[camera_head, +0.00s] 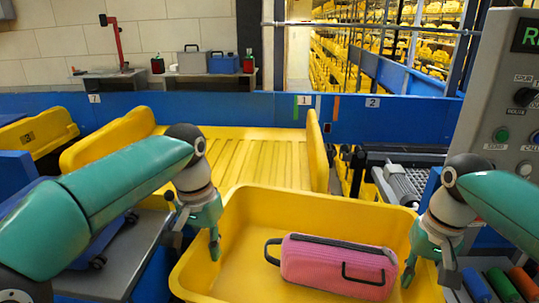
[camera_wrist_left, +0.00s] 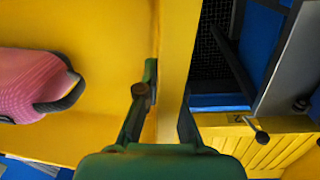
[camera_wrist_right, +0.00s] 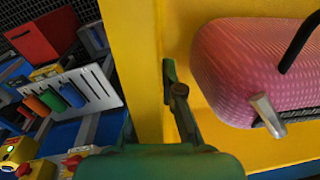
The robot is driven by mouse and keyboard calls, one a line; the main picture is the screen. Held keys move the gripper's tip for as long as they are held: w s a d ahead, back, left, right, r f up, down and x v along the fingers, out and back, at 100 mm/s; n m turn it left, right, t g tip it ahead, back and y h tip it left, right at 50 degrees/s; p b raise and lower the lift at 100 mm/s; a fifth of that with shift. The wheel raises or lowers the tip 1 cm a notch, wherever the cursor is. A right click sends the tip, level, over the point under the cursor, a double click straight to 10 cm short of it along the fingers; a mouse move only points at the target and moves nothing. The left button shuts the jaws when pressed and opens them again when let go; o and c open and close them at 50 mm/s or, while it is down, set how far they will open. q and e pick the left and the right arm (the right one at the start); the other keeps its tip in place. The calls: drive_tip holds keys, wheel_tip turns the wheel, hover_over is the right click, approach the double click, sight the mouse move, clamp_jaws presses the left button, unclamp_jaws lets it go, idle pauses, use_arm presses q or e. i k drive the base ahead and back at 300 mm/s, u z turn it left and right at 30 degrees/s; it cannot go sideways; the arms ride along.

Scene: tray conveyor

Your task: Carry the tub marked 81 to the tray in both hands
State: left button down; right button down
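A large yellow tub (camera_head: 330,198) is in front of me with a pink case with dark handles (camera_head: 335,262) lying in it. No number 81 shows on its visible sides. My left gripper (camera_head: 198,238) straddles the tub's left wall, one finger inside and one outside; its wrist view shows the inner finger against the wall (camera_wrist_left: 178,60). My right gripper (camera_head: 428,268) straddles the right wall likewise; its inner finger touches the wall (camera_wrist_right: 146,60), its outer finger is mostly hidden. Both look shut on the walls. A yellow ribbed tray (camera_head: 240,160) lies behind the tub.
A blue rail (camera_head: 400,118) with number labels runs behind the tray. Another yellow container (camera_head: 38,132) is at the far left. A grey control panel (camera_head: 508,110) stands at the right, with coloured cylinders (camera_head: 500,284) below it. A roller conveyor (camera_head: 403,182) is right of the tray.

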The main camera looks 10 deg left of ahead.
sight(261, 170)
drive_tip(key=u, duration=0.25)
drive_tip(key=i, duration=2.1)
drive_tip(key=u, duration=0.05)
drive_tip(key=k, duration=0.85)
drive_tip(key=u, duration=0.15)
drive_tip(key=i, duration=0.45)
